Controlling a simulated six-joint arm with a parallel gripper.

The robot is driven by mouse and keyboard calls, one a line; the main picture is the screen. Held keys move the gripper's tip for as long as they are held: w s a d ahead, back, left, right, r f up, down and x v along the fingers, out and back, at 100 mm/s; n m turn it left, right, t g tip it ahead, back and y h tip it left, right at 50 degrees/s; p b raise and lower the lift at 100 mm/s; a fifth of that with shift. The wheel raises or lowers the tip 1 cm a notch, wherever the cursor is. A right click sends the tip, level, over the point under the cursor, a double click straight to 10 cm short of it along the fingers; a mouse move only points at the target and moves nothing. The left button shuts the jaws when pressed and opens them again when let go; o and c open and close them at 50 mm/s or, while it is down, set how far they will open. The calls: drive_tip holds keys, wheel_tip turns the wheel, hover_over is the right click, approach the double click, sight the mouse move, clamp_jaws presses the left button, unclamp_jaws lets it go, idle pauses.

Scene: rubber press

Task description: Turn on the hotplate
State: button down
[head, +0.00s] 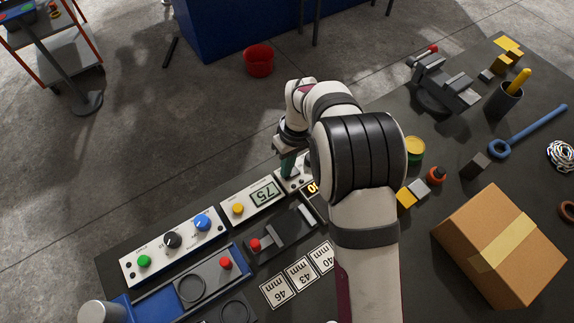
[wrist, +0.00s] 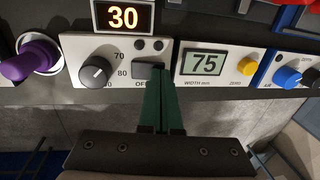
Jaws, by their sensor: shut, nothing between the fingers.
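The hotplate's white control panel (wrist: 75,50) shows in the wrist view, with a dark dial (wrist: 97,71) marked 70 and 80. A dark switch (wrist: 148,70) sits right of the dial above an "OFF" label. The hotplate's display (wrist: 122,17) reads 30 in orange. Two small round lamps above the switch look dark. My gripper (wrist: 160,82) has green fingers closed together, tips at the switch's right part; I cannot tell whether they touch it. In the head view my gripper (head: 289,170) is over the panel (head: 287,187), and my arm hides much of the hotplate.
A width gauge (head: 253,203) reading 75 adjoins the panel, with a yellow button. Beyond it is a box (head: 172,247) with green, black and blue knobs. A purple knob (wrist: 30,62) stands left of the hotplate in the wrist view. A cardboard box (head: 500,245) lies right.

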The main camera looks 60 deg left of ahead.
drive_tip(key=shift+s+f, duration=0.15)
drive_tip(key=shift+f, duration=0.05)
drive_tip(key=shift+w+r, duration=0.2)
drive_tip(key=shift+w, duration=0.65)
wheel_tip(320, 180, up, 14)
drive_tip(key=w, duration=0.2)
drive_tip(key=shift+f, duration=0.1)
